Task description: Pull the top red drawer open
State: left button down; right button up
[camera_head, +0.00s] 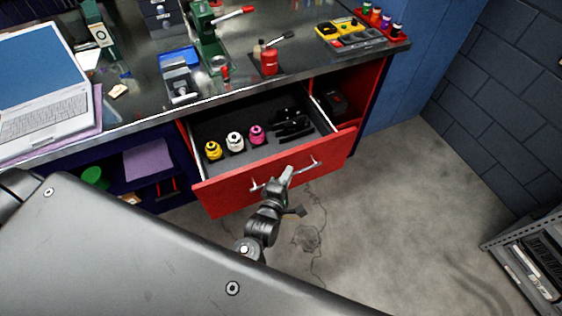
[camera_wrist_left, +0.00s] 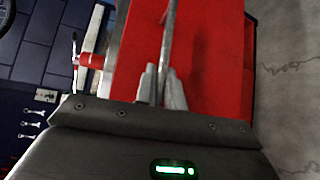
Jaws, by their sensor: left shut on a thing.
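The top red drawer (camera_head: 230,196) stands pulled out from under the workbench, its inside showing. It holds a yellow, a white and a pink spool-like item at the left and black tools at the right. Its silver bar handle (camera_head: 308,164) runs along the red front. My left gripper (camera_head: 287,173) is shut on the handle near its middle. In the left wrist view the fingers (camera_wrist_left: 162,88) close around the silver handle (camera_wrist_left: 171,40) against the red drawer front (camera_wrist_left: 205,50). My right gripper is not in view.
The workbench top (camera_head: 130,112) carries a laptop (camera_head: 40,85), a green press (camera_head: 207,35), a red bottle (camera_head: 269,60) and a yellow case (camera_head: 340,32). Open shelves lie left of the drawer. The concrete floor (camera_head: 400,210) is clear at right, with a metal rack (camera_head: 535,255) beyond.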

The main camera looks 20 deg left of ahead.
pick_arm(q)
jog(key=shift+s+d, duration=0.55)
jog(key=shift+d, duration=0.1)
jog(key=c, duration=1.5)
grip_release()
jog(key=s+r+b, duration=0.1)
jog(key=s+b, duration=0.1)
jog(key=s, duration=0.8)
jog(key=shift+s+r, duration=0.3)
jog(key=shift+s, duration=0.05)
